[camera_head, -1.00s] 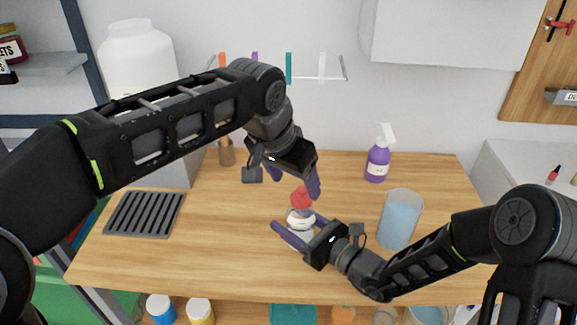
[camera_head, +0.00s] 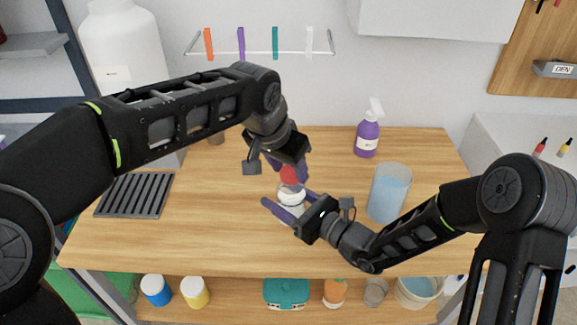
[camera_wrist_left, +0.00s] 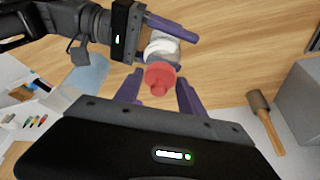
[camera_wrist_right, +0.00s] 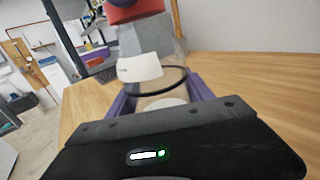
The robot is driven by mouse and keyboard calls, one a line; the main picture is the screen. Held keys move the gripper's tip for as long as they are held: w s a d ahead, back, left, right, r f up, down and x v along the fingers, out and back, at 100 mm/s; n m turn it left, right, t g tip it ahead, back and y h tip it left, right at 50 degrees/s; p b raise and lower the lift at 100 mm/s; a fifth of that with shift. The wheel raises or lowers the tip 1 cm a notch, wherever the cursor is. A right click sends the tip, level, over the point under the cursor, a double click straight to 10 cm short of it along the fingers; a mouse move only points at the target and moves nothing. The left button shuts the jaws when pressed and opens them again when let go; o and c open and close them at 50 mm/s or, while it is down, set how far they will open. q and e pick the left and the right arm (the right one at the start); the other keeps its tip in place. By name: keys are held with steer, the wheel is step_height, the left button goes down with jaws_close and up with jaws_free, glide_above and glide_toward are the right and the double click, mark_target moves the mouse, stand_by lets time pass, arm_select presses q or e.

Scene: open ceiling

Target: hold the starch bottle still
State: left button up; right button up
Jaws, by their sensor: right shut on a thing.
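The starch bottle (camera_head: 291,196), pale with a red cap (camera_head: 289,175), stands upright on the wooden table (camera_head: 200,235). My right gripper (camera_head: 289,203) is shut on its body from the front right. In the right wrist view the bottle's white label (camera_wrist_right: 140,67) shows between the purple fingers. My left gripper (camera_head: 287,168) is above the bottle, its fingers open on either side of the red cap. In the left wrist view the cap (camera_wrist_left: 160,78) lies just past the open fingertips; contact is not clear.
A beaker of blue liquid (camera_head: 389,193) stands right of the bottle, close to my right arm. A purple spray bottle (camera_head: 367,140) stands behind it. A dark grille (camera_head: 134,195) lies at the left. A lower shelf holds several containers. The table's front middle is clear.

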arm_select(q)
steer(key=c, duration=0.8)
steer(key=shift+r, duration=0.2)
steer(key=shift+r, duration=2.85)
arm_select(e)
steer(key=o, duration=1.5)
